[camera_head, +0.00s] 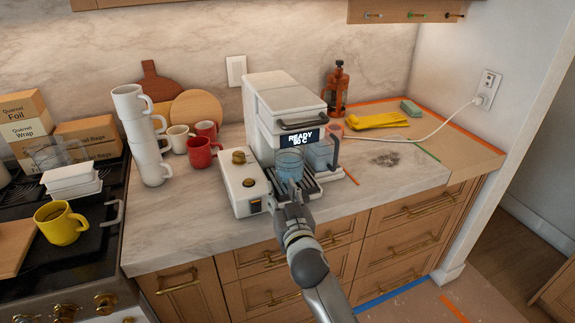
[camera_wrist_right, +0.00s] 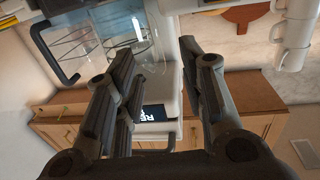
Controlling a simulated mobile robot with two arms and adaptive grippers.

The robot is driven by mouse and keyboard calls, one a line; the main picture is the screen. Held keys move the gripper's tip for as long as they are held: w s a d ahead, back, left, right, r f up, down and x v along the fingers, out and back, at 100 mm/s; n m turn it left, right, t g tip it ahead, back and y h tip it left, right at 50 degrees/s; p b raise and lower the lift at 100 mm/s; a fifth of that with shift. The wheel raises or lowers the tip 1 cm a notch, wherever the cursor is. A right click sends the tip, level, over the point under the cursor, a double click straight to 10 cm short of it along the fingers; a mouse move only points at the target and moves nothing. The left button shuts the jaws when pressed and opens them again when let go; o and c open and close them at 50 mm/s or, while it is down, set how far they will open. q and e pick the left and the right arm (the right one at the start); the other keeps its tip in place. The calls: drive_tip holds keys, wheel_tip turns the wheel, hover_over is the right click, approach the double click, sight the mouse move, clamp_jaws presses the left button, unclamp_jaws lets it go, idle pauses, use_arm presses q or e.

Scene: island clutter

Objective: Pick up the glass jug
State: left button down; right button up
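A clear, bluish glass vessel (camera_head: 290,163) stands at the front of the white coffee machine (camera_head: 285,100), under its display. I take it for the jug. Beside it on the right is a clear container (camera_head: 320,155) with a dark handle; I cannot tell whether they are one piece. My right gripper (camera_head: 292,190) is just in front of the glass vessel. In the right wrist view, which is upside down, my right gripper (camera_wrist_right: 160,55) has its fingers apart, with glass (camera_wrist_right: 130,30) near the tips. Contact cannot be told. My left gripper is not in view.
A white box with brass knobs (camera_head: 243,185) stands left of the machine. Red mugs (camera_head: 200,153) and stacked white mugs (camera_head: 150,155) are farther left. Another clear glass vessel (camera_head: 48,155) is by the hob. The counter (camera_head: 400,185) right of the machine has free room.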

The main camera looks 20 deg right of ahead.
sight(278, 180)
drive_tip(key=shift+w+d+p, duration=0.1)
drive_tip(key=shift+w+p, duration=0.2)
drive_tip(key=shift+w, duration=0.25)
drive_tip(key=shift+w+d+f+p, duration=0.15)
drive_tip(key=shift+w+p, duration=0.1)
drive_tip(key=shift+w, duration=0.8)
drive_tip(key=shift+w+d+p, duration=0.1)
drive_tip(key=shift+w+p, duration=0.1)
drive_tip(key=shift+w, duration=0.85)
drive_tip(key=shift+c, duration=0.4)
clamp_jaws()
